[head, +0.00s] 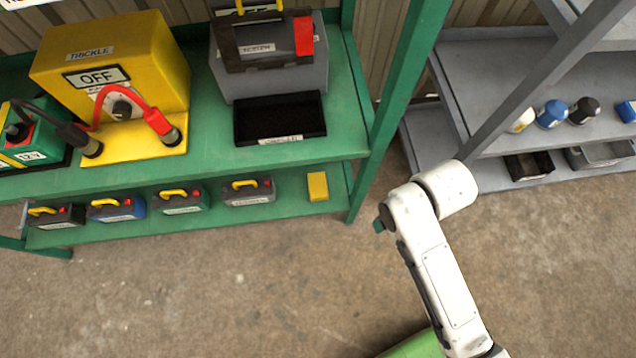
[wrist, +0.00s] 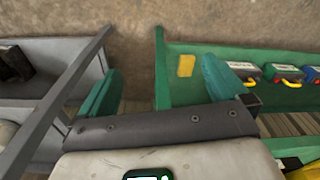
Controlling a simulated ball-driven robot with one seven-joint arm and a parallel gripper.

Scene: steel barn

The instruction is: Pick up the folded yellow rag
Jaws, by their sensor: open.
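The folded yellow rag (head: 318,186) lies flat at the right end of the lower green shelf (head: 290,211). In the wrist view the rag (wrist: 186,66) shows between my two teal fingers, nearer the right one, and well beyond them. My gripper (wrist: 160,85) is open and empty. In the head view my white arm is right of the green bench, and only a bit of a teal finger (head: 379,226) shows; the rest of the gripper is hidden behind the wrist. The gripper is apart from the rag.
Several batteries with yellow handles (head: 182,201) stand left of the rag. A green post (head: 385,120) rises at the bench's right end. Above are a yellow charger (head: 150,50) and black tray (head: 280,118). Grey shelves (head: 490,85) stand right.

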